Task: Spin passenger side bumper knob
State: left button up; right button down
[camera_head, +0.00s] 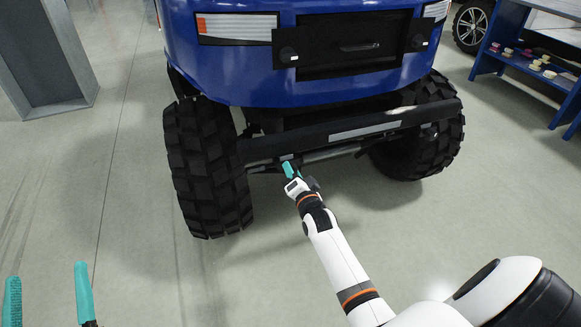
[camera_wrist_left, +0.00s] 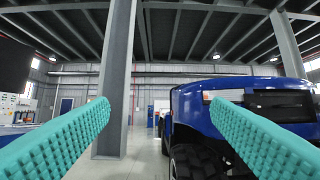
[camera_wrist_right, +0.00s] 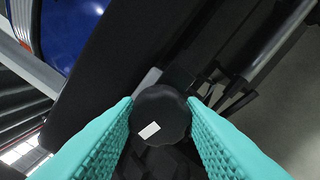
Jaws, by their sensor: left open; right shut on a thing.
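A black round knob (camera_wrist_right: 160,116) with a white mark sits between the teal fingers of my right gripper (camera_wrist_right: 160,118) in the right wrist view, with a finger against each side. In the head view my right gripper (camera_head: 291,169) is at the left part of the truck's black front bumper (camera_head: 300,144), and its fingers largely hide the knob there. My left gripper (camera_head: 48,274) is open and empty at the lower left of the head view. In the left wrist view its teal fingers stand wide apart, with nothing between them.
The blue truck (camera_head: 245,75) has large black tyres (camera_head: 205,165) on both sides of the bumper. Two more black knobs (camera_head: 288,55) (camera_head: 419,42) are on its front panel. A grey pillar (camera_wrist_left: 117,75) stands ahead of my left gripper. The floor before the truck is clear.

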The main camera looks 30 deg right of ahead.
pick_arm(q)
jog(key=f+g, duration=0.1)
jog(key=f, duration=0.1)
jog(key=w+f+g+y+p, duration=0.1)
jog(key=f+g, duration=0.1)
jog(key=shift+w+a, duration=0.1)
jog(key=shift+a, duration=0.05)
pick_arm(e)
jog(key=m, duration=0.5)
jog(key=shift+f+m, duration=0.1)
jog(key=shift+m, duration=0.2)
pick_arm(q)
jog(key=shift+s+r+t+h+b, duration=0.25)
jog(key=shift+r+t, duration=0.3)
jog(key=shift+r, duration=0.25)
jog(key=shift+s+r+t+h+b, duration=0.1)
jog(key=shift+r+t+h+b, duration=0.1)
jog(key=shift+r+t, duration=0.45)
pick_arm(e)
jog(key=shift+m, duration=4)
pick_arm(q)
jog(key=shift+r, duration=0.1)
